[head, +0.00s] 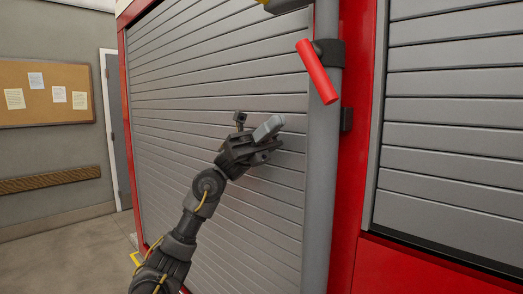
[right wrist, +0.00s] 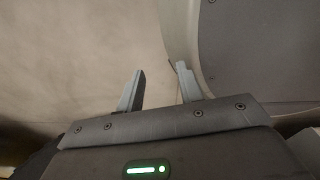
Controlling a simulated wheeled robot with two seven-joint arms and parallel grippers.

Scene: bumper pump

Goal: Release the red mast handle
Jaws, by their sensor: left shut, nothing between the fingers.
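The red mast handle (head: 317,71) is a short red bar, tilted, on a dark clamp around the grey vertical mast (head: 318,190) in the head view. My left gripper (head: 273,125) is shut and empty, below and to the left of the handle and apart from it, in front of the grey shutter. My right gripper (right wrist: 158,88) shows in the right wrist view with its two fingers apart and nothing between them. The handle does not show in that view.
A grey roller shutter (head: 170,90) in a red frame is behind the left arm. A second shutter (head: 450,130) is right of the mast. A small dark bracket (head: 347,119) sits on the mast's right side. A cork board (head: 45,92) hangs on the left wall.

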